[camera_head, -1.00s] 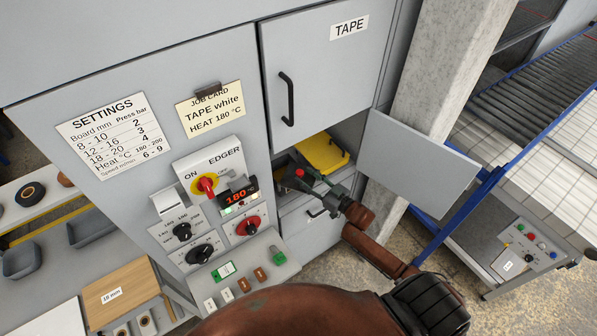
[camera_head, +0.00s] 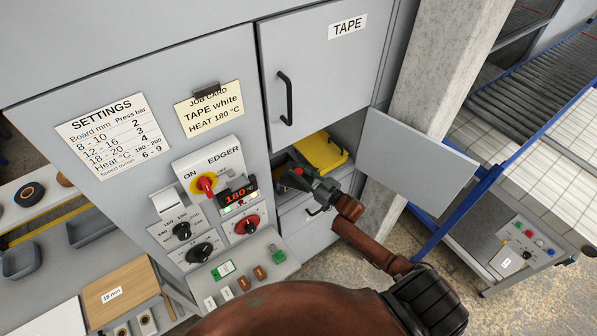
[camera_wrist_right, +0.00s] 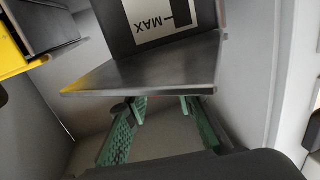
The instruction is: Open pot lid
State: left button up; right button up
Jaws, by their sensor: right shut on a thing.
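My right gripper (camera_head: 299,180) reaches into the open compartment below the TAPE door. In the right wrist view its two green fingers (camera_wrist_right: 168,103) stand apart and meet the near edge of a dark grey plate (camera_wrist_right: 145,78), which seems to be the pot lid. The fingers are shut on this plate, though the contact is partly hidden. Behind the plate is a dark upright face with a white MAX label (camera_wrist_right: 160,18), likely part of the pot. In the head view the gripper hides most of the pot. A small red spot (camera_head: 299,171) shows at the fingertips.
The open compartment door (camera_head: 420,160) stands to the right of my gripper. The TAPE door (camera_head: 320,70) above is shut. The EDGER control panel (camera_head: 212,205) is to the left, and a concrete pillar (camera_head: 433,85) to the right.

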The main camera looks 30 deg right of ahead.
grip_shut()
jog(key=shift+s+a+r+m+h+p, duration=0.15)
jog(key=shift+s+m+h+p, duration=0.1)
jog(key=shift+m+h+p, duration=0.25)
jog(key=h+p, duration=0.1)
jog(key=s+m+h+p, duration=0.1)
jog(key=h, duration=0.1)
jog(key=shift+s+a+m+t, duration=0.2)
jog(key=shift+m+t, duration=0.1)
jog(key=shift+t, duration=0.1)
jog(key=shift+s+m+h+p, duration=0.45)
jog(key=shift+m+h+p, duration=0.15)
jog(key=shift+h, duration=0.4)
jog(key=o, duration=0.8)
grip_release()
jog(key=shift+c, duration=0.2)
